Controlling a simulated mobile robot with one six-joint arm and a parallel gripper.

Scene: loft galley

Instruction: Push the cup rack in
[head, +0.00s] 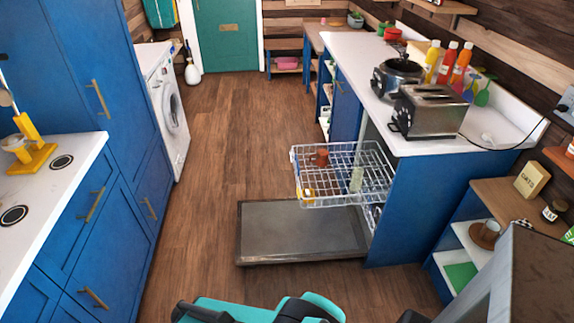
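The cup rack (345,150) is a white wire basket pulled out of the dishwasher under the right counter. It hangs level above the open dishwasher door (300,225), a dark grey panel folded down flat near the floor. In the rack sit a reddish-brown cup (321,157), a yellow cup (308,195) and a pale glass (356,179). Part of a lower rack (374,215) shows inside the dishwasher opening. Teal and black parts of my arm show at the bottom edge, apart from the rack. My gripper's fingers are not visible.
The wooden floor (212,170) is clear left of the door. Blue cabinets (125,215) and a white washing machine (170,105) line the left side. A toaster (430,110) stands on the counter above the dishwasher. A low shelf unit (470,238) stands at right.

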